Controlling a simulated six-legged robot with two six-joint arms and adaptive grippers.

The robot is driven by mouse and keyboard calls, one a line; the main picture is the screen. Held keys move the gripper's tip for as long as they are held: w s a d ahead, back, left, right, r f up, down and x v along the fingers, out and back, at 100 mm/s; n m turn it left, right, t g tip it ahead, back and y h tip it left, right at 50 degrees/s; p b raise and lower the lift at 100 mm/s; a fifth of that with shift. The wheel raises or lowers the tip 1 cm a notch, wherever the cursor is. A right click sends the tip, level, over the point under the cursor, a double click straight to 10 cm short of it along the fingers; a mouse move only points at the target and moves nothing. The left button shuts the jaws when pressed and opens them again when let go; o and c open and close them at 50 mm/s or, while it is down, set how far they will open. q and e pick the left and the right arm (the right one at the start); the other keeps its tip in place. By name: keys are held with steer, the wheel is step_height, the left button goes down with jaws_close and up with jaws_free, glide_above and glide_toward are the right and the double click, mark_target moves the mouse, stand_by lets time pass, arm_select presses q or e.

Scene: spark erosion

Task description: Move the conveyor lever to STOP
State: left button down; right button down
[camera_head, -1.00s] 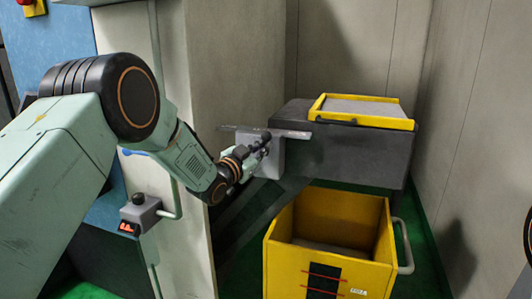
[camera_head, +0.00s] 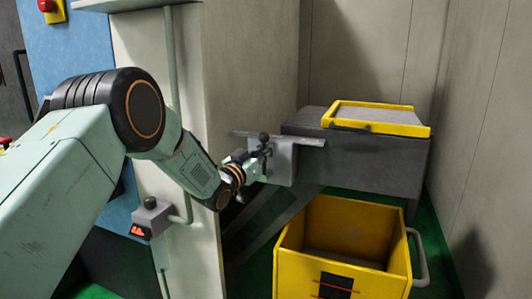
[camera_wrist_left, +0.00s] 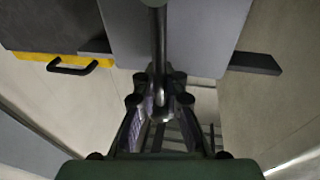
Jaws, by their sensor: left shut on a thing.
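The conveyor lever is a dark rod with a round knob (camera_head: 264,138), on a grey box (camera_head: 284,163) fixed by the conveyor. My left gripper (camera_head: 258,162) reaches it from the left and is shut on the lever. In the left wrist view the dark lever rod (camera_wrist_left: 158,45) runs down from the top between the fingers of my left gripper (camera_wrist_left: 160,92), in front of the grey box (camera_wrist_left: 200,35). The fingers hide part of the rod. I see no STOP marking that I can read. My right gripper is not in view.
A yellow bin (camera_head: 335,275) stands below the dark conveyor housing (camera_head: 375,160), which carries a yellow-framed lid (camera_head: 385,118). A pale column (camera_head: 185,245) with a small switch box (camera_head: 152,216) stands left of the lever. A wall closes the right side.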

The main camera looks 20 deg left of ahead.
arm_select(q)
steer(key=c, duration=2)
jaws_free()
steer(key=o, duration=0.6)
steer(key=shift+s+r, duration=0.2)
steer(key=shift+s, duration=0.15)
steer(key=shift+w+f, duration=0.25)
steer(key=v, duration=1.2)
